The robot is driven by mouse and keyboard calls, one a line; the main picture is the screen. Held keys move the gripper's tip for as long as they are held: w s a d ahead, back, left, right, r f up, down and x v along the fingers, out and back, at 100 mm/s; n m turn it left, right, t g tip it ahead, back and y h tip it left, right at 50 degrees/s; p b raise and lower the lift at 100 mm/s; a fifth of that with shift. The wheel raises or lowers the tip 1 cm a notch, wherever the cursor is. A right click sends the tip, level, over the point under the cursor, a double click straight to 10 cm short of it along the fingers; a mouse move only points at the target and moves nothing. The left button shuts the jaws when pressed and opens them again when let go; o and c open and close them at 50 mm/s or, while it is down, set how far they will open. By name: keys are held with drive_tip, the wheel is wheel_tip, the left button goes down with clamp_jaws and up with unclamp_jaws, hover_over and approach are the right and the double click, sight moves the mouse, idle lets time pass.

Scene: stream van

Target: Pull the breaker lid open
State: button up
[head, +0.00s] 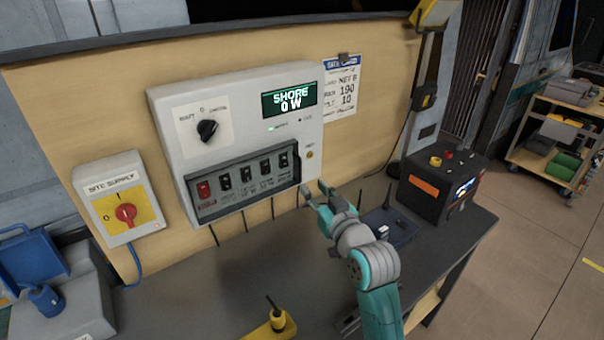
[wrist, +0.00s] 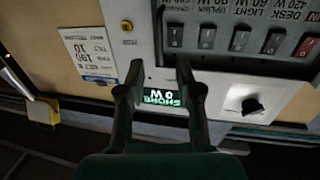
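The breaker lid (head: 230,164) is a dark-framed cover across the lower front of the white power panel (head: 182,87). A red switch and several black switches show within its frame. It looks closed, though its clear part is hard to make out. My gripper (head: 313,188) is just off the lid's lower right corner, its two fingers apart with nothing between them. I cannot tell whether a finger touches the lid. In the wrist view, which is upside down, my open gripper (wrist: 159,66) frames the lit display (wrist: 172,97), and the switches (wrist: 240,38) are at upper right.
A site supply box (head: 119,196) with a red rotary switch is at left. A black power unit (head: 441,183) stands right of my arm, beside a small device with antennas (head: 388,228). A yellow object (head: 272,328) lies at the front of the dark bench (head: 245,275).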

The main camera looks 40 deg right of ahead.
drive_tip(key=w+d, duration=0.1)
drive_tip(key=w, duration=0.6)
drive_tip(key=shift+w+d, duration=0.3)
drive_tip(key=shift+w, duration=0.05)
clamp_jaws()
